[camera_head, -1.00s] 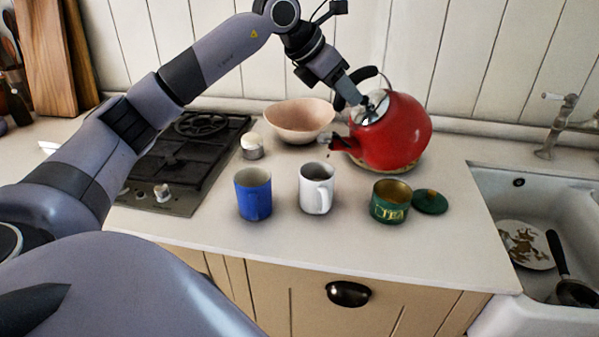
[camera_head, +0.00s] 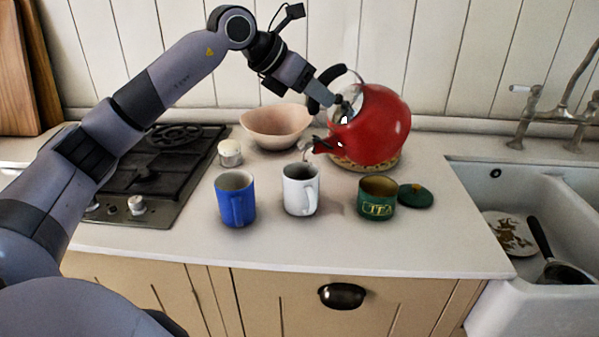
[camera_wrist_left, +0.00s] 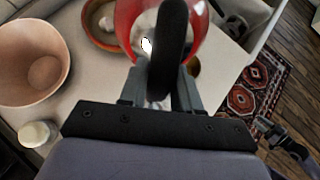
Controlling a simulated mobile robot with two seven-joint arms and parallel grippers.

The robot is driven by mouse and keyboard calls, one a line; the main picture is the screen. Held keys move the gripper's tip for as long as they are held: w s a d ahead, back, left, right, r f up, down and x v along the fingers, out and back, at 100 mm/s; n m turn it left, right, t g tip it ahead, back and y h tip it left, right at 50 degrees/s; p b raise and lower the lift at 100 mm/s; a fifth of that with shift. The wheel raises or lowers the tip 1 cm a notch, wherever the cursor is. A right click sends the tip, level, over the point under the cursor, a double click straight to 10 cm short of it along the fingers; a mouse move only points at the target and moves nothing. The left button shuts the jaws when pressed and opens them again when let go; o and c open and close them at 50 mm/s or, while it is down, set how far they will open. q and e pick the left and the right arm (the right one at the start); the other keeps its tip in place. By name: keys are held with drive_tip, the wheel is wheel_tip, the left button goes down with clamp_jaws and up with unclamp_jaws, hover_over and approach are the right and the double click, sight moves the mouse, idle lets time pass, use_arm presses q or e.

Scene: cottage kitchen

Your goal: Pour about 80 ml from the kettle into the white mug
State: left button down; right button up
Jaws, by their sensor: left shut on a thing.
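The red kettle (camera_head: 382,128) is raised just over a round trivet (camera_head: 345,163) and tilted, its spout down to the left. My left gripper (camera_head: 332,92) is shut on its black handle, which also shows between the fingers in the left wrist view (camera_wrist_left: 170,45). The spout tip is above and slightly right of the white mug (camera_head: 298,196), near its rim. A faint thin streak shows between spout and mug; I cannot tell surely whether it is liquid.
A blue mug (camera_head: 235,203) stands left of the white mug. A green tin (camera_head: 376,200) and its lid (camera_head: 415,196) are to the right. A pink bowl (camera_head: 275,128) and a small white-topped jar (camera_head: 230,154) stand behind. The hob is left, the sink (camera_head: 500,180) right.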

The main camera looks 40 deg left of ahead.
use_arm(q)
drive_tip(key=shift+s+d+r, duration=0.15)
drive_tip(key=shift+d+r, duration=0.15)
drive_tip(key=shift+r, duration=0.05)
drive_tip(key=shift+s+d, duration=0.1)
drive_tip(key=shift+d, duration=0.05)
drive_tip(key=shift+b, duration=0.3)
drive_tip(key=shift+f+t+b, duration=0.1)
drive_tip(key=shift+t+b, duration=0.2)
idle(0.4)
